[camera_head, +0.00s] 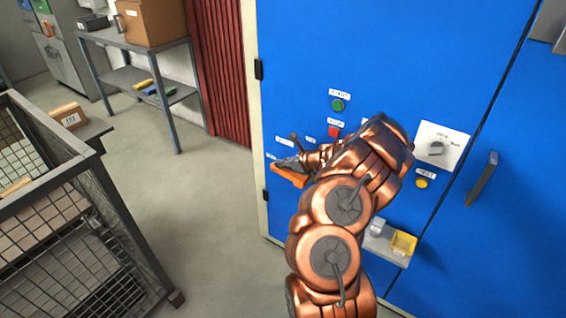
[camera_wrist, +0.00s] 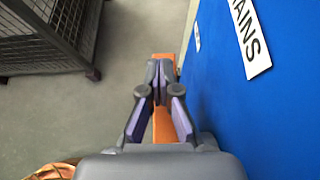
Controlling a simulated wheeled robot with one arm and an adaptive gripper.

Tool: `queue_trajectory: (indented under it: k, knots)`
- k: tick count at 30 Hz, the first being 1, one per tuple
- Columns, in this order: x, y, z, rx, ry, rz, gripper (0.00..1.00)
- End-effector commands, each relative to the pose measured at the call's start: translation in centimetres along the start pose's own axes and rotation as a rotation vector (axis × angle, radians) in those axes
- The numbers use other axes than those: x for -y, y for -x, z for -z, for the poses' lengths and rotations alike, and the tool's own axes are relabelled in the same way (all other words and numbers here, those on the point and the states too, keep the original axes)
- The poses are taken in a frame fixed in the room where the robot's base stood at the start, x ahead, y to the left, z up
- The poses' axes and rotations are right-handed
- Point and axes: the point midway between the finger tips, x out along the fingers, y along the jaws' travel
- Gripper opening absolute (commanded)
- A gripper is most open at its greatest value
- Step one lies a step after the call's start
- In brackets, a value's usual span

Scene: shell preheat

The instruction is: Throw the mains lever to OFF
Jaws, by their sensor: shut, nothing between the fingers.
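The orange mains lever (camera_head: 290,176) sticks out low on the left part of the blue cabinet door (camera_head: 330,50). In the wrist view the lever (camera_wrist: 163,128) shows behind and between my finger links, with part of it beyond the tips. My gripper (camera_head: 281,162) is shut and empty, just over the lever in the head view. In the wrist view its fingertips (camera_wrist: 160,75) overlap the lever; I cannot tell if they touch it. A white MAINS label (camera_wrist: 245,38) is on the door to the right. The lever's ON and OFF marks are not readable.
A green button (camera_head: 337,105) and a red button (camera_head: 334,132) sit above my wrist. A rotary knob (camera_head: 436,149), a door handle (camera_head: 482,179) and a small shelf with a yellow bin (camera_head: 403,243) are to the right. A mesh cage (camera_head: 75,225) stands left, with clear floor between.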

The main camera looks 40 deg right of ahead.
Motion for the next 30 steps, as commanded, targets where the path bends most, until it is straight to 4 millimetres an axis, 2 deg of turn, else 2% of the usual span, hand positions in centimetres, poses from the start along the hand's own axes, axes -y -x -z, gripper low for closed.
queue_trajectory:
  k: [8, 23, 30]
  knots:
    - [0.0, -0.63, 0.41, 0.0, 0.0, 0.0, 0.0]
    - [0.03, -0.65, 0.39, 0.0, 0.0, 0.001, 0.0]
    - [0.11, 0.25, -0.22, 0.001, 0.001, 0.002, 0.0]
